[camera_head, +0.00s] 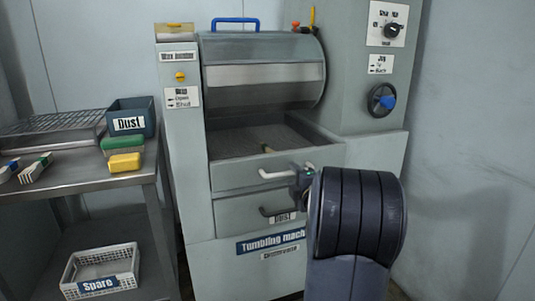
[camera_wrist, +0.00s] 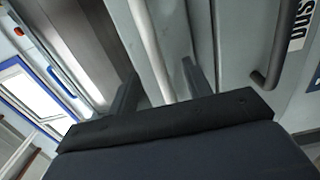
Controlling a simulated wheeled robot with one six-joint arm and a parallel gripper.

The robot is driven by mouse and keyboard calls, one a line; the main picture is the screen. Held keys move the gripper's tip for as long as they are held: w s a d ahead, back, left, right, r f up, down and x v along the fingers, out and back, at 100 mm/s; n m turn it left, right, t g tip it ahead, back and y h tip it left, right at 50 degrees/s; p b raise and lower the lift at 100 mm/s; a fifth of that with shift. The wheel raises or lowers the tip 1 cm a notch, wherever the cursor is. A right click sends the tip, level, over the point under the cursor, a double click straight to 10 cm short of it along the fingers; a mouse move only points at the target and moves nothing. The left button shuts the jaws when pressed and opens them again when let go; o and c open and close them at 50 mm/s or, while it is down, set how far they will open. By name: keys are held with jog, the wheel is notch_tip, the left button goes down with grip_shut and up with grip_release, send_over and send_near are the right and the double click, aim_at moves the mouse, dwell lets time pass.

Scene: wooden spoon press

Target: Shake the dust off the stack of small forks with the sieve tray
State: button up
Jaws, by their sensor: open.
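The upper drawer of the tumbling machine, apparently the sieve tray (camera_head: 235,143), is pulled out under the drum. Its white handle (camera_head: 275,172) is on the front. Slim pale pieces, possibly forks (camera_head: 36,167), lie bundled on the left table. My gripper (camera_head: 303,180) is at the right end of the white handle, partly hidden by my arm. In the wrist view its open fingers (camera_wrist: 160,88) stand either side of the white handle bar (camera_wrist: 150,45).
Below is a drawer with a dark handle (camera_head: 277,211), labelled Dust in the wrist view. The left table (camera_head: 90,182) holds a Dust bin (camera_head: 130,122), a wire rack (camera_head: 50,127) and a yellow block (camera_head: 125,163). A Spare basket (camera_head: 100,272) stands below. A control knob (camera_head: 382,100) is at right.

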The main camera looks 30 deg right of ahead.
jog(key=v, duration=0.5)
jog(key=shift+s+a+b, duration=0.1)
jog(key=shift+b, duration=0.2)
jog(key=p+x, duration=0.1)
jog(key=x, duration=0.6)
jog(key=p+v, duration=0.1)
jog(key=v, duration=0.5)
jog(key=shift+s, duration=0.3)
jog(key=shift+w, duration=0.15)
